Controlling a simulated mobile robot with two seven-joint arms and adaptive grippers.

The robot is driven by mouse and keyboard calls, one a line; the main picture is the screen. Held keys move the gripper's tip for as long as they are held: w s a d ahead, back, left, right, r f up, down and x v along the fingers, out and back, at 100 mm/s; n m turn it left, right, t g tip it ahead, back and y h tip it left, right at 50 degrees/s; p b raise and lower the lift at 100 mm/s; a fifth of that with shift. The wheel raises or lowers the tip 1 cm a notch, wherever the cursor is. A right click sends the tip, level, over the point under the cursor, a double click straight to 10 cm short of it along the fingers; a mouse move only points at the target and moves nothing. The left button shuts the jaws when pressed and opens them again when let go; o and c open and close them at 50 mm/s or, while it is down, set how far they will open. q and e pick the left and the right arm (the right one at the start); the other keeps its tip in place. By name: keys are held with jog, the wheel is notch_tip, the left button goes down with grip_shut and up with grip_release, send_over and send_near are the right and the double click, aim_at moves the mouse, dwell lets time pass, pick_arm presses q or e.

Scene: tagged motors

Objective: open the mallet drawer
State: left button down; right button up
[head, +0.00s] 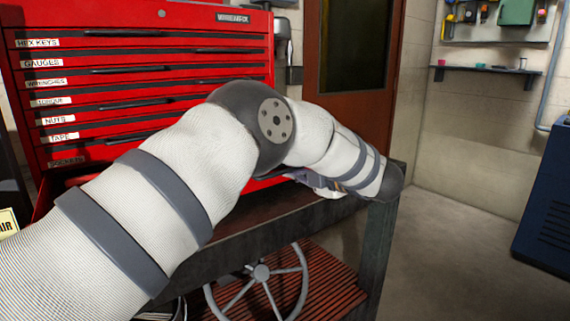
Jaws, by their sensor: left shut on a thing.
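The red tool chest (215,65) stands at the left with a column of labelled drawers, including HEX KEYS, GAUGES, WRENCHES, NUTS and TAPE. I cannot read a mallet label. Below these, a lowest drawer (43,197) juts out at the left; my left arm covers most of its front and its label. My left gripper (318,181) is at the right part of this low drawer, largely hidden behind my forearm. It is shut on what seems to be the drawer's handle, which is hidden. My right gripper is not in view.
The chest stands on a dark bench (235,235) with a slatted red lower shelf (325,285) bearing a grey spoked wheel (262,272). A blue cabinet (545,205) stands at the far right. A wall shelf (487,70) holds small items. The floor between is clear.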

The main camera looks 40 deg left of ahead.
pick_arm(q)
jog(key=shift+f+v, duration=0.15)
jog(key=shift+v, duration=0.7)
jog(key=shift+f+v, duration=0.1)
jog(key=shift+v, duration=0.75)
jog(key=c, duration=1.7)
grip_release()
jog(key=shift+d, duration=0.1)
jog(key=v, duration=1.2)
jog(key=shift+f, duration=0.1)
